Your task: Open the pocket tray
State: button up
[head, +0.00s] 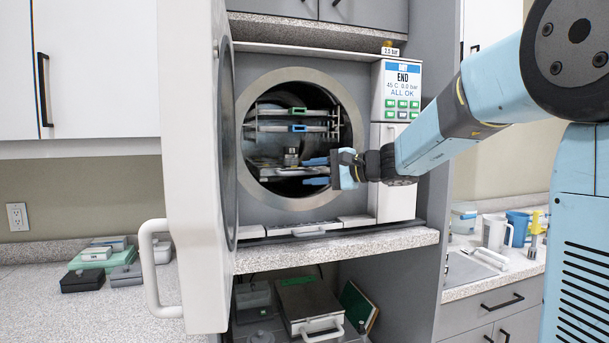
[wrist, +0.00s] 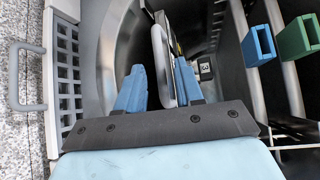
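The autoclave chamber (head: 246,108) stands open, with its door (head: 194,170) swung out to the left. Inside are a rack tray with a green tag (head: 298,111), one with a blue tag (head: 298,128) below it, and a lower grey tray (head: 262,171). No label shows which is the pocket tray. My gripper (head: 316,171) is at the chamber mouth, level with the lower tray, its blue fingers apart. In the wrist view the grey tray's rounded end (wrist: 163,65) lies between the fingers, closer to the right one; contact there is unclear.
A metal object (head: 291,157) sits on or above the lower tray. The door's grey handle (head: 152,268) juts out at left. A shelf below holds a box (head: 305,300). The left counter holds several small cases (head: 83,281).

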aim_at(304, 174)
jog(key=shift+x, duration=2)
jog(key=shift+f, duration=0.15)
grip_shut()
